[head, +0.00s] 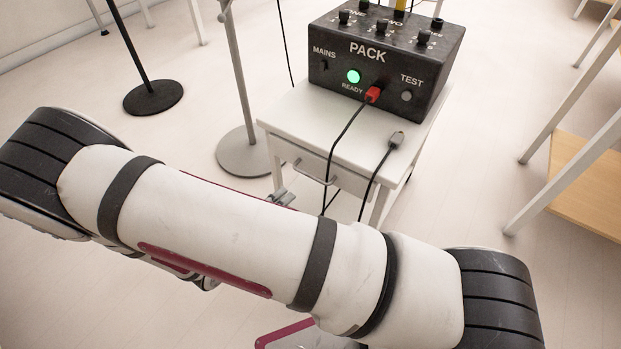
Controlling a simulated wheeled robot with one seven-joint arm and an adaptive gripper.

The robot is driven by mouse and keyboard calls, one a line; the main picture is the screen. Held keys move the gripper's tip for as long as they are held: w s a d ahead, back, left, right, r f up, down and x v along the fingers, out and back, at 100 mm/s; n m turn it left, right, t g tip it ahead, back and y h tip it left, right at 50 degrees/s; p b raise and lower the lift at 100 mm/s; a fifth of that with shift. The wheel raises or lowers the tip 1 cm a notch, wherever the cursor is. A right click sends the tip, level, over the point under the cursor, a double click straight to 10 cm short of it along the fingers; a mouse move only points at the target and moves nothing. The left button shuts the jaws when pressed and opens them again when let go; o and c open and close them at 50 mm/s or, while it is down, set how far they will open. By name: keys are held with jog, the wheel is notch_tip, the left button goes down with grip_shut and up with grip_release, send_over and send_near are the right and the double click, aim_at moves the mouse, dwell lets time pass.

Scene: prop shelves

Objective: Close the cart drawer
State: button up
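The white cart (283,112) stands at upper centre in the head view. Its drawer front (312,163), with a grey bar handle, sits just under the front edge of the cart top. It looks near flush with the cart; I cannot tell if a small gap is left. My white arm crosses the foreground and hides the lower part of the cart. A small grey part, which looks like the tip of my gripper (281,194), shows above the arm, close to the left end of the drawer. The rest of the gripper is hidden, so its opening cannot be seen.
A black PACK box (385,62) with a lit green button and a red plug (373,93) stands on the cart. Stand bases (153,98) are at left; a wooden shelf (590,185) is at right.

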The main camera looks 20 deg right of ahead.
aim_at(312, 177)
jog(key=shift+n, duration=0.9)
jog(key=b+x, duration=0.4)
jog(key=x, duration=0.9)
jog(key=shift+d+f+b, duration=0.15)
jog(key=shift+d+b, duration=0.15)
jog(key=shift+d, duration=0.05)
grip_shut()
